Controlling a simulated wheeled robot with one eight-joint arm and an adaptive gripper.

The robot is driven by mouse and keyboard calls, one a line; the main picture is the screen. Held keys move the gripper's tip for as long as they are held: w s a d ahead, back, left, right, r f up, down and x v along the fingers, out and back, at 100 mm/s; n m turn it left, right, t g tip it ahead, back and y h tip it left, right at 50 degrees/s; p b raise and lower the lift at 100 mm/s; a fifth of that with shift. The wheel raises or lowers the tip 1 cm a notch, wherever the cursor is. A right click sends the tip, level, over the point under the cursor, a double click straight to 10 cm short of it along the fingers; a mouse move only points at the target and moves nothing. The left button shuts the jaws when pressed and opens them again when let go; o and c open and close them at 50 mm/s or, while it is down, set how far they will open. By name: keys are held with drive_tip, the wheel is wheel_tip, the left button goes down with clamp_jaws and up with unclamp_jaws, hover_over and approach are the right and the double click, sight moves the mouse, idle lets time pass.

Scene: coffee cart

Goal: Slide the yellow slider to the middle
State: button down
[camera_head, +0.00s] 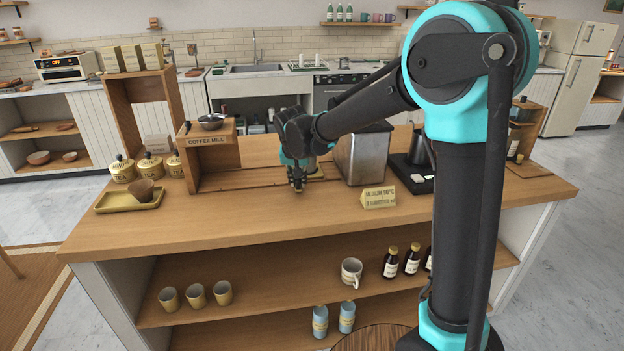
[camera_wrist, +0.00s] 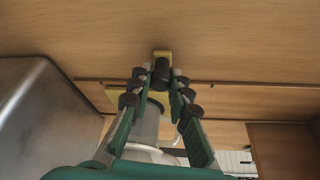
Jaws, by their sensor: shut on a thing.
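The yellow slider (camera_head: 317,172) lies on the wooden counter in a long slot or rail (camera_head: 240,183), between the coffee mill box and the steel container, close to the container. In the wrist view its yellow plate (camera_wrist: 119,97) shows behind and beside my fingers, with a small yellow part (camera_wrist: 162,54) and a dark knob (camera_wrist: 161,70). My gripper (camera_head: 297,186) points down at the slider. In the wrist view my gripper's fingertips (camera_wrist: 159,78) are shut on the dark knob, one on each side. My fingers hide part of the slider.
A steel container (camera_head: 362,156) stands close on the right, also large in the wrist view (camera_wrist: 35,120). The coffee mill box (camera_head: 209,150) stands left of the rail. A yellow sign (camera_head: 379,197) stands at front right. A yellow tray (camera_head: 112,204) sits far left. The counter's front middle is clear.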

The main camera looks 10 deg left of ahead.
drive_tip(key=s+a, duration=0.1)
drive_tip(key=a, duration=0.2)
drive_tip(key=s+a, duration=0.1)
drive_tip(key=a, duration=0.3)
drive_tip(key=s+a, duration=0.1)
drive_tip(key=a, duration=0.3)
drive_tip(key=shift+s+a, duration=0.15)
drive_tip(key=shift+a, duration=0.05)
drive_tip(key=c, duration=1.4)
unclamp_jaws()
drive_tip(key=v, duration=1.2)
